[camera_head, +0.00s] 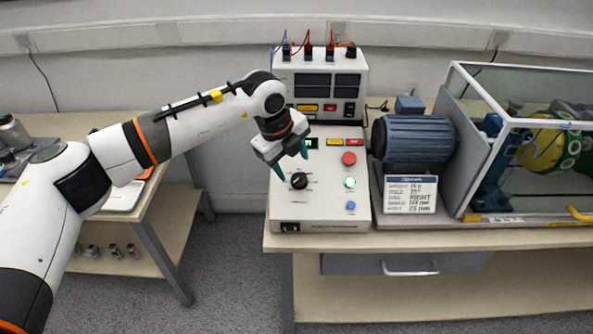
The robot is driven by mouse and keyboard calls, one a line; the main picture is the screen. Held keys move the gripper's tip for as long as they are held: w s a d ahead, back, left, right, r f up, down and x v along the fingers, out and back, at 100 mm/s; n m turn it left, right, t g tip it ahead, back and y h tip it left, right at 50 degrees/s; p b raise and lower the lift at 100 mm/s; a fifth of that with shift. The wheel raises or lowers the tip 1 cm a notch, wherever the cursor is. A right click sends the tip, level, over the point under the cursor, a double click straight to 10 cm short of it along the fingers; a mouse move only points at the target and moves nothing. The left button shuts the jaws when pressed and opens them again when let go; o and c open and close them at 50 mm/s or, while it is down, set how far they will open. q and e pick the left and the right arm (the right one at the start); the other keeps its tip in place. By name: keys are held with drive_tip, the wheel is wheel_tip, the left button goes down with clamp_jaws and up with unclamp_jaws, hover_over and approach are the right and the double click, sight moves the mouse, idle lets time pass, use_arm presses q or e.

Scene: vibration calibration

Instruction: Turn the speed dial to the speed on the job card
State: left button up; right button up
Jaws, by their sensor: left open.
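The black speed dial (299,181) sits on the sloped top of the white control box (325,205). The job card (410,194) stands upright to the right of the box; its small printed lines are hard to read. My left gripper (290,163) hangs over the control box, just above and behind the dial, with its teal fingers apart and empty. It does not appear to grip the dial. A small green display (311,143) is partly beside the gripper. My right gripper is not in view.
A red button (349,158), a lit green button (350,183) and a blue button (351,205) lie right of the dial. A power supply (320,82) with cables stands behind. A blue motor (413,138) and a clear guarded enclosure (530,140) fill the right.

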sight(298, 176)
use_arm(q)
drive_tip(key=x, duration=0.5)
drive_tip(key=shift+d, duration=0.1)
drive_tip(key=c, duration=1)
